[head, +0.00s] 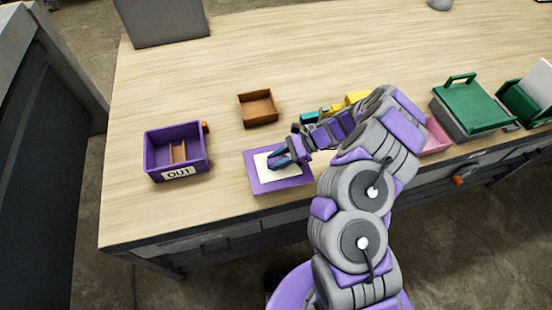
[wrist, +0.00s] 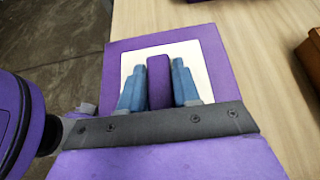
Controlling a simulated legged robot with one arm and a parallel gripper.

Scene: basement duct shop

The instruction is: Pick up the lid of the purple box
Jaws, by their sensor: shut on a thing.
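The purple box (head: 153,155) stands open on the left of the table, with an "OUT" label on its front and a small brown piece inside. Its purple lid (head: 296,183) with a pale square centre is at the table's front edge, right of the box. In the wrist view the lid (wrist: 122,62) has a purple handle bar (wrist: 159,80). My gripper (head: 277,160) is over the lid; in the wrist view its blue fingers (wrist: 159,85) are shut on this handle, one on each side. I cannot tell whether the lid touches the table.
A small open brown box (head: 258,108) sits behind the lid. Yellow and teal things (head: 330,110), a pink thing (head: 436,138) and a green-lidded box (head: 470,105) are to the right. A grey panel (head: 163,20) stands at the back left. The table between purple box and lid is clear.

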